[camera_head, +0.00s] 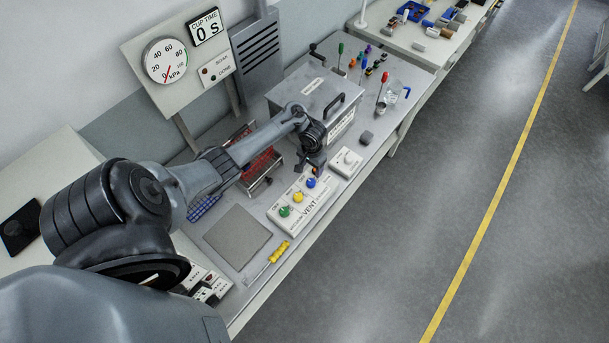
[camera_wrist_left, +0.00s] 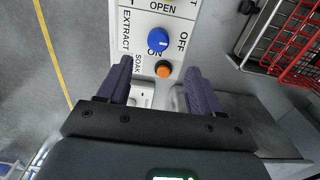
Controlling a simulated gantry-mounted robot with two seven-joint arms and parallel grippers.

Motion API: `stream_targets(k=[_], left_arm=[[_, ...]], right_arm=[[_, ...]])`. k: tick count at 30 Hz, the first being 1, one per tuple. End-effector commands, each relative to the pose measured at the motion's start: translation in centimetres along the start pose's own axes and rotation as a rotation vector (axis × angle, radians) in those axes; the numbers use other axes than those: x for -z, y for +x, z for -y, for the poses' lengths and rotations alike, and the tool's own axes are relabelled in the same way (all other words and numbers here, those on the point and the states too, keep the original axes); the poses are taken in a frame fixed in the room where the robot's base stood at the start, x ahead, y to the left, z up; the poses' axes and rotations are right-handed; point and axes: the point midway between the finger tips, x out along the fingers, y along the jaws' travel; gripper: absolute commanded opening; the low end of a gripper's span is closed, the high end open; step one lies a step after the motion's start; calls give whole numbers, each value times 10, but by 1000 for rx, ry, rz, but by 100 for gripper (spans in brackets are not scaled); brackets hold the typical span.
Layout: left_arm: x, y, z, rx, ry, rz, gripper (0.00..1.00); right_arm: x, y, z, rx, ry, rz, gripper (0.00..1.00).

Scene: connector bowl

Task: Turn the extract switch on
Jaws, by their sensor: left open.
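The vent panel (camera_head: 303,205) is a white box on the bench with green, yellow and blue knobs in a row. Its blue knob (camera_head: 311,183) also shows in the left wrist view (camera_wrist_left: 157,39), near the words EXTRACT, OFF and ON. A pale mark shows on the knob, but I cannot tell its setting for sure. An orange round piece (camera_wrist_left: 163,69) sits beside the knob. My left gripper (camera_head: 314,168) is open and empty near the blue knob; in the left wrist view its fingertips (camera_wrist_left: 158,80) are apart and do not touch the knob. My right gripper is not in view.
A white box with a round knob (camera_head: 347,160) stands right of the panel. A red wire rack (camera_head: 262,165) is behind my left arm. A grey lidded box (camera_head: 318,95) stands beyond. A yellow-handled tool (camera_head: 278,251) lies near the front edge.

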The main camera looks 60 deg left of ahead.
Motion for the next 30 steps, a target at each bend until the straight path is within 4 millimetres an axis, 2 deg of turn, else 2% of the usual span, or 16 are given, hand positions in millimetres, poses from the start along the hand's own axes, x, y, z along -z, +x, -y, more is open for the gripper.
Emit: stream_targets(k=[9,16,21,30], left_arm=[[-1,51,0,1,0,2,65],[-1,83,0,1,0,1,65],[0,97,0,1,-1,0,65],[0,101,0,2,1,-1,65]], right_arm=[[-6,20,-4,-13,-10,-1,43],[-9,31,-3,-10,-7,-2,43],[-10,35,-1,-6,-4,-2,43],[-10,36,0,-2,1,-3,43]])
